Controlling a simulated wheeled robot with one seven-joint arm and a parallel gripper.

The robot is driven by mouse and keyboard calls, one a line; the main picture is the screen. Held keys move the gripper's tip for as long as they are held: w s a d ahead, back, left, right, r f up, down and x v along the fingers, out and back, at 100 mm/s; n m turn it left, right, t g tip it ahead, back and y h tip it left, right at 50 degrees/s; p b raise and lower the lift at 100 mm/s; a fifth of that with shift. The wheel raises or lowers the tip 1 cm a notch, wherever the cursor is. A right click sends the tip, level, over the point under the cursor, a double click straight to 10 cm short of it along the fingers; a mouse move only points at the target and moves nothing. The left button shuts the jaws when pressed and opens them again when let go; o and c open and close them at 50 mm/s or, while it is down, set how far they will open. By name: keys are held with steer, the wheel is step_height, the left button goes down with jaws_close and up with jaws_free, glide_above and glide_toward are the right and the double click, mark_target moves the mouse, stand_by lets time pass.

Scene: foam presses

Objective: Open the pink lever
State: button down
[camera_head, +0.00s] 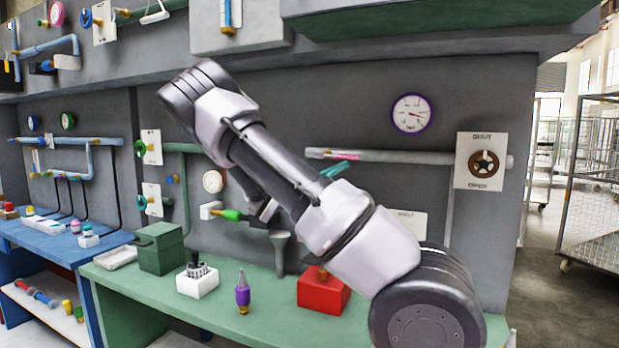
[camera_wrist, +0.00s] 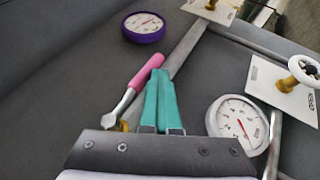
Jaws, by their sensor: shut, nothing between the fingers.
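The pink lever (camera_wrist: 147,72) has a pink handle on a metal shank, with a brass part at its base, and lies along the grey pipe (camera_wrist: 192,45) in the wrist view. In the head view, a pink strip of it (camera_head: 345,156) shows against the pipe on the back wall, close to my fingers. My gripper (camera_wrist: 158,80) has teal fingers that are shut together and empty. They are just right of the pink handle in the wrist view, with the tips near its free end. I cannot tell whether they touch it. In the head view my gripper (camera_head: 335,170) is just below the pipe.
A purple-rimmed gauge (camera_head: 411,114) is above the pipe. A shut/open plate with a brown wheel (camera_head: 483,163) is at the right. A white gauge (camera_wrist: 238,122) is right of my fingers. The green bench (camera_head: 270,315) below holds a red box (camera_head: 325,296) and a purple-handled tool (camera_head: 243,296).

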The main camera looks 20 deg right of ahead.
steer(key=w+a+f, duration=0.1)
steer(key=a+f, duration=0.7)
steer(key=a, duration=0.1)
steer(key=shift+w+a, duration=0.25)
steer(key=shift+w, duration=0.15)
